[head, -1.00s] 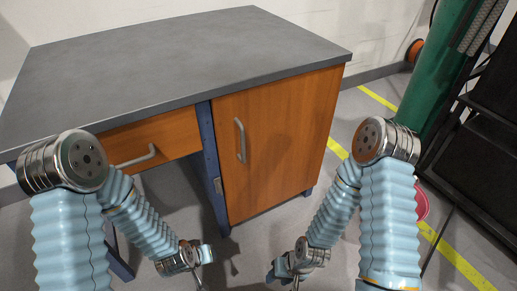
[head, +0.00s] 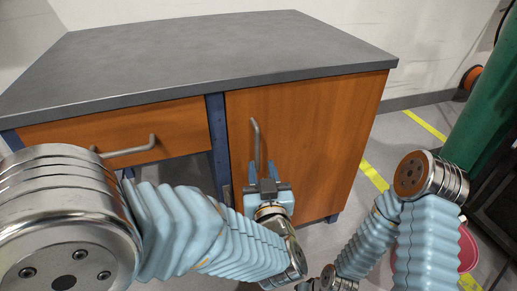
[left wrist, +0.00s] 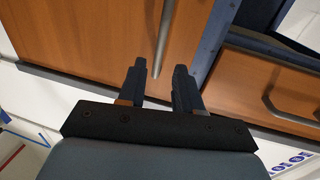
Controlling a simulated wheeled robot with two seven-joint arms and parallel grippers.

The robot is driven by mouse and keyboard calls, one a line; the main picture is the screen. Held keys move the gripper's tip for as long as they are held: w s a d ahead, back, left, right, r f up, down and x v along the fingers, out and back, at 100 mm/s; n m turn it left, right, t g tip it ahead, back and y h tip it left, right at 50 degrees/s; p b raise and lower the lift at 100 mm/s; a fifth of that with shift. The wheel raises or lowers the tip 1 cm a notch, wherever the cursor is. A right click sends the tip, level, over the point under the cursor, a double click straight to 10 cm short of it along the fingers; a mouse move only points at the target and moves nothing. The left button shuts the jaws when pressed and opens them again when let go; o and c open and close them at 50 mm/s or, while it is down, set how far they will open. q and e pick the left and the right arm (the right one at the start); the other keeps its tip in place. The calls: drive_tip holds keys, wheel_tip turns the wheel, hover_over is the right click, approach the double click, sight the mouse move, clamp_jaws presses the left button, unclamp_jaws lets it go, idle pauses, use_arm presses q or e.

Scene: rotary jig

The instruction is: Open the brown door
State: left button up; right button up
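The brown door (head: 318,135) is the orange-brown cabinet front under the right part of the grey worktop, and it is shut. Its upright grey bar handle (head: 256,142) is near the door's left edge. My left gripper (head: 264,170) is open in front of the door, at the handle's lower end. In the left wrist view, the handle (left wrist: 163,42) lines up with the gap between the two fingers (left wrist: 160,72). I cannot tell whether they touch it. My right arm is at the bottom right, with its gripper mostly cut off by the picture's edge.
A brown drawer (head: 175,130) with a bar handle (head: 130,150) is left of the door, partly behind my left arm. A blue post (head: 217,140) separates them. A green cylinder (head: 485,115) and pink bucket (head: 468,250) stand right.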

sight(258, 149)
use_arm(q)
drive_tip(key=w, duration=0.6)
drive_tip(key=w+a, duration=0.1)
drive_tip(key=w, duration=0.1)
drive_tip(key=shift+w+b, duration=0.35)
drive_tip(key=shift+w, duration=0.05)
drive_tip(key=shift+c, duration=0.4)
clamp_jaws()
